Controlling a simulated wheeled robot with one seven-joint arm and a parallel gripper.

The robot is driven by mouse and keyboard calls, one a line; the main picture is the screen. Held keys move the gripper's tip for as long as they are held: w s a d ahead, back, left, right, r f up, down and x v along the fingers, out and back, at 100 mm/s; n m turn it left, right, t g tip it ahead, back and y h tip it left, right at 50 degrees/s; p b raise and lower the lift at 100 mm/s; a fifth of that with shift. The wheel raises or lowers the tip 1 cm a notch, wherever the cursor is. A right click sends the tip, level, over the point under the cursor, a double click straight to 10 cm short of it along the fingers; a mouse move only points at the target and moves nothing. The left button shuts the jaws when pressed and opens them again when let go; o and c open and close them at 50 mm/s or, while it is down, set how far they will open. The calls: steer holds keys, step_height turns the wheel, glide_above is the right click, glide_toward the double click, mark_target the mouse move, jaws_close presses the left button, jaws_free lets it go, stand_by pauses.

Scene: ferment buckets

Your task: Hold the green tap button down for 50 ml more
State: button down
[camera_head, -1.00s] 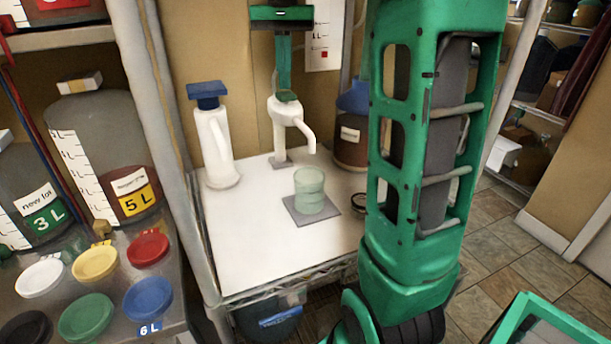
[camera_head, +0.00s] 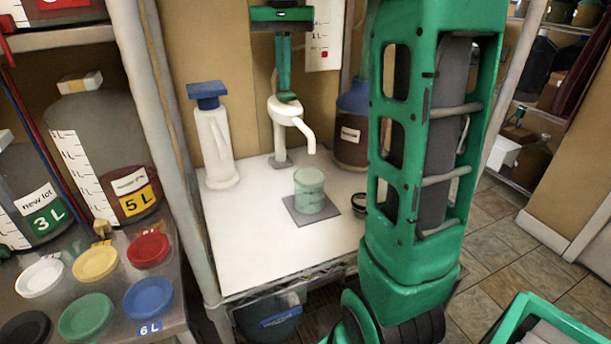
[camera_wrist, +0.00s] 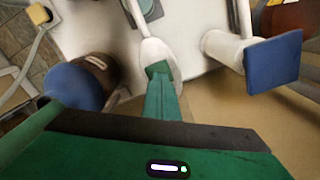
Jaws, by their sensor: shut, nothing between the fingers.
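A white tap (camera_head: 288,115) on a stand rises from the white tabletop, its spout pointing right. Its green button (camera_head: 288,97) is on top, just under my gripper's fingertips. My gripper (camera_head: 285,88) is shut and empty, pointing down at the button; the fingers seem to touch it. In the wrist view my gripper (camera_wrist: 160,72) covers much of the button, and the white tap body (camera_wrist: 152,50) shows around it. A clear greenish glass (camera_head: 310,190) stands upright below the spout on a grey square pad (camera_head: 298,217). The exact liquid level is hard to read.
A white bottle with a blue top (camera_head: 213,140) stands left of the tap. A brown jar with a blue lid (camera_head: 350,150) stands behind to the right. Several coloured lids (camera_head: 148,298) and large marked buckets (camera_head: 100,150) are at left. The tabletop's front is clear.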

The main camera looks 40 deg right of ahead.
steer(key=shift+f, duration=0.85)
stand_by(7.2)
